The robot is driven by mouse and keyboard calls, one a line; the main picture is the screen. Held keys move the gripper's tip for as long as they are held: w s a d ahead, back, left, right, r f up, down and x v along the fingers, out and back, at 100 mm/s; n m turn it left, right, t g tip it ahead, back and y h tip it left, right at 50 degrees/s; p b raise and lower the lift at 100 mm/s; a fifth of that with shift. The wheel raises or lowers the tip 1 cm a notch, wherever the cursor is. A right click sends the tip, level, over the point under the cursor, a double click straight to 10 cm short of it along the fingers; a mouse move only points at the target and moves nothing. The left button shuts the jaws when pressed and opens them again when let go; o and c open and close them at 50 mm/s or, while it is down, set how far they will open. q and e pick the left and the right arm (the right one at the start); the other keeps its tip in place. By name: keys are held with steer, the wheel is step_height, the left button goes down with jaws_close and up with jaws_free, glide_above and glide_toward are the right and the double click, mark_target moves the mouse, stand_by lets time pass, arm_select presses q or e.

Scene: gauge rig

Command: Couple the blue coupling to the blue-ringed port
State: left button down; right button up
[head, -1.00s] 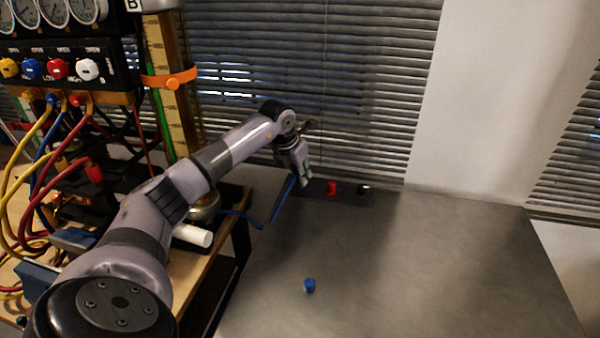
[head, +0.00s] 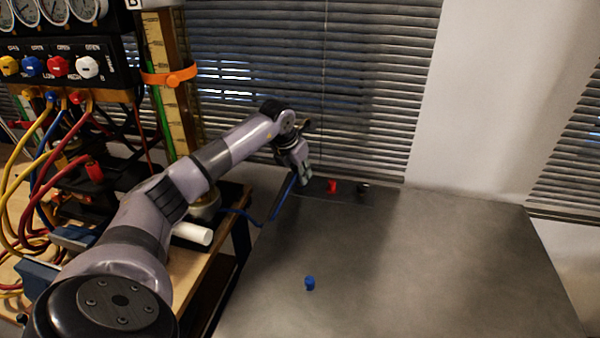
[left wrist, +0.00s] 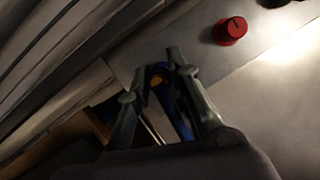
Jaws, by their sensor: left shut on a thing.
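My left gripper (head: 304,180) is at the far left corner of the grey table, shut on the end of a blue hose. In the left wrist view, the blue coupling (left wrist: 158,72) shows partly between the two fingers, with the blue hose (left wrist: 178,118) trailing from it. The fingers cover most of it. The blue-ringed port cannot be made out. I cannot tell whether the coupling touches a port. A small blue cap (head: 310,283) stands apart on the table. My right gripper is not in view.
A red-capped fitting (head: 332,187) and a black one (head: 363,189) stand just right of my left gripper; the red one also shows in the left wrist view (left wrist: 230,30). The gauge rig (head: 60,65) with its hoses is at left. The table's middle and right (head: 440,265) are clear.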

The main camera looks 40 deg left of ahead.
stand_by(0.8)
arm_select(q)
steer(key=c, duration=1.6)
jaws_free()
steer(key=shift+c, duration=0.2)
steer(key=o, duration=0.6)
steer(key=v, duration=1.2)
